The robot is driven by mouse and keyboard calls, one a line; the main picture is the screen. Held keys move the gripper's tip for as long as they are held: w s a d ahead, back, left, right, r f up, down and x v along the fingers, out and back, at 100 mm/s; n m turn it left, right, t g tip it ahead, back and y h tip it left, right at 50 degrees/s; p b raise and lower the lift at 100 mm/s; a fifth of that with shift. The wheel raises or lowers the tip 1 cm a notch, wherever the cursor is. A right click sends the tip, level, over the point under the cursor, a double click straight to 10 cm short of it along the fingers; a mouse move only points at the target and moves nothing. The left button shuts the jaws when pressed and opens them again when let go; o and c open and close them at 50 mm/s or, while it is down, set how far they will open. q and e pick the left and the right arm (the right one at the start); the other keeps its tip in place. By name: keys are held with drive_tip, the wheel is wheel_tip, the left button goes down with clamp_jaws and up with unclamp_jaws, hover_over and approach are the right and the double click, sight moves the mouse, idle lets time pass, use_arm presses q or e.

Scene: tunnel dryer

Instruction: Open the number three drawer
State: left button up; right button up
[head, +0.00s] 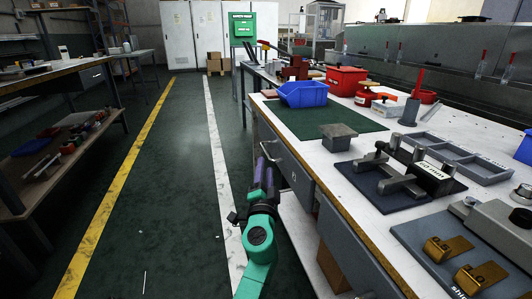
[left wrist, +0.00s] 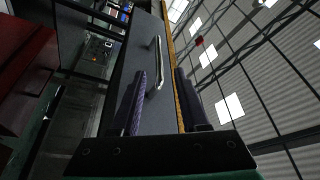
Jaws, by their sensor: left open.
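A grey drawer front (head: 297,180) is set in the side of the long workbench, below its top, and looks flush with the bench side. A small pale label on it is too small to read. A bar handle (head: 288,153) is on the drawer side. In the left wrist view a silver handle (left wrist: 154,66) stands out from the dark grey front. My left gripper (head: 266,168) is open and empty beside the bench, near the handle. In the left wrist view the handle shows beyond my two fingertips (left wrist: 160,85), between them and apart from them. My right gripper is not in view.
The workbench top (head: 300,150) carries a blue bin (head: 303,94), a red bin (head: 345,81), a green mat (head: 310,120) and metal fixtures. The bench edge runs close to my left arm. The floor to the left is clear up to a low shelf (head: 60,160).

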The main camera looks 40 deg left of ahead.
sight(266, 152)
use_arm(q)
drive_tip(key=x, duration=0.7)
drive_tip(key=shift+w+a, duration=0.2)
clamp_jaws()
drive_tip(key=shift+f, duration=0.1)
idle(0.9)
